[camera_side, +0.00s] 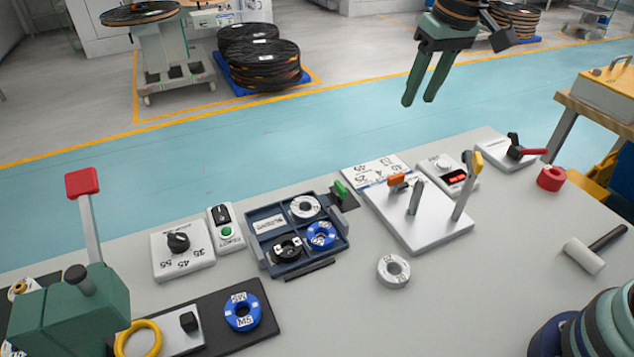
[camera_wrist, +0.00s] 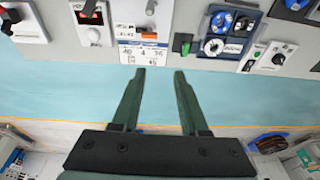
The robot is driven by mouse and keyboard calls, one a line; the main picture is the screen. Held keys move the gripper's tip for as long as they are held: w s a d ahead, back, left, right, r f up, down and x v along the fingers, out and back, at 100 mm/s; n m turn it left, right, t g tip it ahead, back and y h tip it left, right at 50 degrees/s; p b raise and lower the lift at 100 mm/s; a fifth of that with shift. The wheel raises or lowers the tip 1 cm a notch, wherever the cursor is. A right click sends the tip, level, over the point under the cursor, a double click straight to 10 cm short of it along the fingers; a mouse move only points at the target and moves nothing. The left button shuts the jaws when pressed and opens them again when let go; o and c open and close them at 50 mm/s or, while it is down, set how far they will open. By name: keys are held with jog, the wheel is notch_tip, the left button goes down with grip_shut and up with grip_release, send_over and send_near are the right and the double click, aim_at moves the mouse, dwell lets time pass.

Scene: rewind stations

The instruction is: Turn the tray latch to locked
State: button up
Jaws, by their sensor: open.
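The tray latch is a small green handle (camera_side: 341,189) on a dark block at the right back corner of a dark blue tray (camera_side: 267,259). The handle leans slightly from upright; I cannot tell which position it is set to. In the wrist view the green latch handle (camera_wrist: 186,47) shows beyond my right fingertip, beside the tray (camera_wrist: 228,58). My gripper (camera_side: 418,102) is open and empty, high above the blue floor behind the bench, apart from everything. In the wrist view its two dark green fingers (camera_wrist: 160,72) point toward the bench edge.
The tray holds several blue, white and dark rings. A metal stand with posts and an orange clip (camera_side: 397,180) stands right of the latch, and a white numbered card (camera_side: 368,172) lies behind it. A loose white ring (camera_side: 394,271) lies in front. Dial boxes (camera_side: 183,249) are at left.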

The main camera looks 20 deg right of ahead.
jog(key=w+a+f+g, duration=0.1)
jog(key=w+a+f, duration=0.4)
jog(key=g, duration=0.2)
send_near(341, 185)
jog(key=f, duration=0.8)
jog(key=shift+s+a+f, duration=0.2)
jog(key=shift+f, duration=0.15)
jog(key=shift+c, duration=0.3)
grip_shut()
